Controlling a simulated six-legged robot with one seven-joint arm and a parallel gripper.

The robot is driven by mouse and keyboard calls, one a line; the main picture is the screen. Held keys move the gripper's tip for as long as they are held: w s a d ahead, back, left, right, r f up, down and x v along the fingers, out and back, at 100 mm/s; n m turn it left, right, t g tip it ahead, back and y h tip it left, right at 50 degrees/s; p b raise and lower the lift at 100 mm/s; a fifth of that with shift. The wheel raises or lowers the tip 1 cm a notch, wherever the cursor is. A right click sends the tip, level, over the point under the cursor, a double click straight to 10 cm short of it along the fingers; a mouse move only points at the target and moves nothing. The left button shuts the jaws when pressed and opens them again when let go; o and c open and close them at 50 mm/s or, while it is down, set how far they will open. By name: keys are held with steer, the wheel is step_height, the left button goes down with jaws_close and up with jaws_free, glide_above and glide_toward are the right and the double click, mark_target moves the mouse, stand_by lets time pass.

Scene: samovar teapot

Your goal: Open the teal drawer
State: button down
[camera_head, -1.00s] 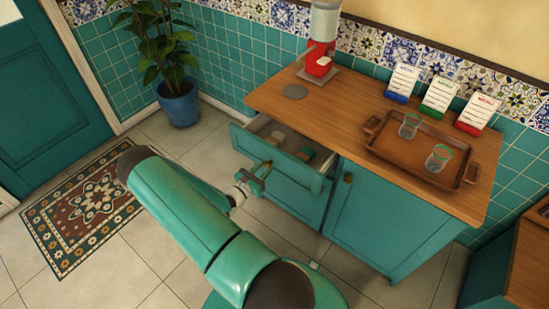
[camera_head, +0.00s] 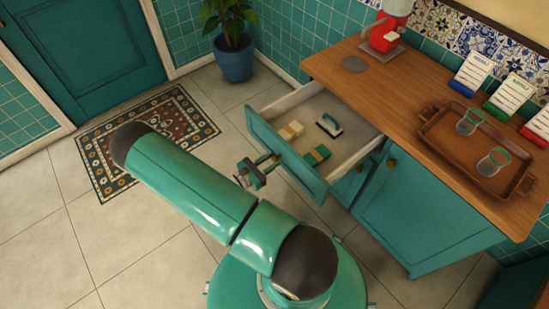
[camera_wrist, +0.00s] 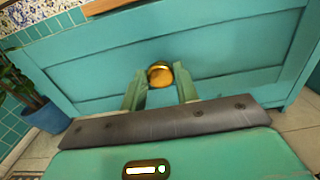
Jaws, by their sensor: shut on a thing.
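The teal drawer (camera_head: 290,160) is pulled well out of the wooden-topped cabinet in the head view. Inside it lie several small blocks and a small dark-handled item (camera_head: 329,124). My gripper (camera_head: 262,166) is at the drawer's front, around its brass knob. In the wrist view the teal drawer front (camera_wrist: 215,50) fills most of the picture, and the brass knob (camera_wrist: 160,74) sits between the two fingers of my gripper (camera_wrist: 160,88). The fingers are shut on the knob. My arm hides none of the drawer's interior.
A brown tray (camera_head: 435,124) with two glasses stands on the wooden counter (camera_head: 405,85), beside several cards and a red machine (camera_head: 385,36). A potted plant (camera_head: 236,62) stands by the wall. A patterned rug (camera_head: 180,117) lies on the clear tiled floor.

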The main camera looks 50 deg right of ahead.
steer(key=shift+f, duration=0.1)
steer(key=c, duration=1.1)
jaws_free()
steer(key=shift+o, duration=0.2)
steer(key=w+a, duration=0.2)
steer(key=a, duration=1.1)
steer(key=shift+a, duration=0.35)
steer(key=shift+w, duration=0.1)
steer(key=a+r+m+y, duration=0.2)
steer(key=r+m+y, duration=0.15)
steer(key=r, duration=0.35)
steer(key=a+r+m+g+y, duration=0.1)
steer(key=a+r+m+y, duration=0.2)
steer(key=r, duration=0.5)
steer(key=a+r+m+y, duration=0.1)
steer(key=r+m+y, duration=0.3)
steer(key=r, duration=0.3)
steer(key=s+a+r+m+t+y, duration=0.2)
steer(key=r+t, duration=0.1)
steer(key=r, duration=0.4)
steer(key=s+a+r+m+t+y, duration=0.1)
steer(key=s+a+r+t+y, duration=0.1)
steer(key=r, duration=0.5)
steer(key=s+a+r+m+t+y, duration=0.2)
steer(key=s+r+t+y, duration=0.1)
steer(key=r, duration=0.4)
steer(key=shift+s+a+m+t, duration=0.2)
steer(key=shift+s+m+t, duration=0.2)
steer(key=shift+t, duration=0.3)
